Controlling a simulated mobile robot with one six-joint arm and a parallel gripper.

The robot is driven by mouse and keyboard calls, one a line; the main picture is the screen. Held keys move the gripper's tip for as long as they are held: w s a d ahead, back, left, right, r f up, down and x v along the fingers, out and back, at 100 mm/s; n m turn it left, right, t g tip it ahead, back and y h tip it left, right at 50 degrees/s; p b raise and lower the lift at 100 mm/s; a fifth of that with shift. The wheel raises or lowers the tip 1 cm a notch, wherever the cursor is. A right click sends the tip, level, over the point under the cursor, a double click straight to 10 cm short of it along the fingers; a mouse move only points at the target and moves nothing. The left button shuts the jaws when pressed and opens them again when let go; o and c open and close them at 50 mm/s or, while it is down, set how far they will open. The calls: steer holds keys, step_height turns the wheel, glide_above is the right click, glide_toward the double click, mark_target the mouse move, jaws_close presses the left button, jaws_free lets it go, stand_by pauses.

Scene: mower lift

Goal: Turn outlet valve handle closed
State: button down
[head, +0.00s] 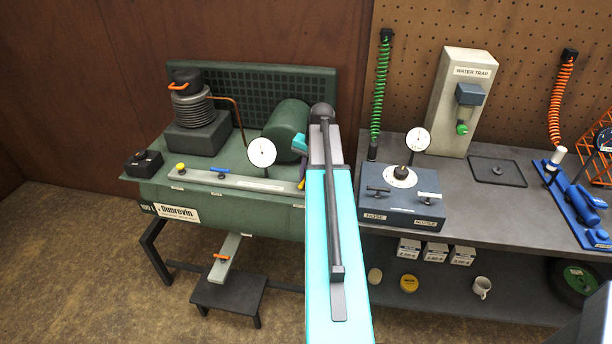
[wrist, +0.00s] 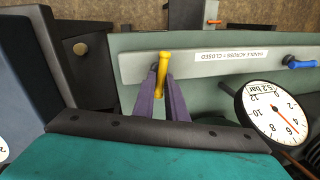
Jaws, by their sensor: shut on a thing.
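A yellow valve handle (wrist: 162,72) stands out from the pale panel strip (wrist: 220,62) in the wrist view. It lies across the length of the strip. The purple fingers of my gripper (wrist: 160,88) are shut on it, one on each side. The strip's label (wrist: 231,55) appears to read "HANDLE ACROSS = CLOSED", upside down. In the head view the handle (head: 301,185) is a small yellow bit at the strip's right end, largely hidden beside my gripper (head: 303,170) and arm.
A round gauge (wrist: 277,114) reads about 5 bar and stands close to my gripper. A blue handle (wrist: 301,65) lies along the same strip. The green tank (head: 287,130) is behind. The blue-grey hose box (head: 400,198) stands on the bench to the right of my arm.

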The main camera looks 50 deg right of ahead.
steer(key=m, duration=0.4)
steer(key=shift+s+a+h, duration=0.1)
steer(key=shift+s+h, duration=0.1)
steer(key=shift+h, duration=0.2)
steer(key=m, duration=0.4)
steer(key=shift+s+a+h+p, duration=0.1)
steer(key=shift+s+h+p, duration=0.05)
steer(key=shift+h+p, duration=0.25)
steer(key=m, duration=0.4)
steer(key=shift+s+a+h, duration=0.1)
steer(key=shift+a+h, duration=0.05)
steer(key=shift+h, duration=0.15)
steer(key=shift+a+m+g, duration=0.15)
steer(key=shift+m+g, duration=0.25)
steer(key=shift+m, duration=1.6)
steer(key=shift+h, duration=0.3)
steer(key=c, duration=1.8)
jaws_free()
steer(key=shift+r, duration=0.1)
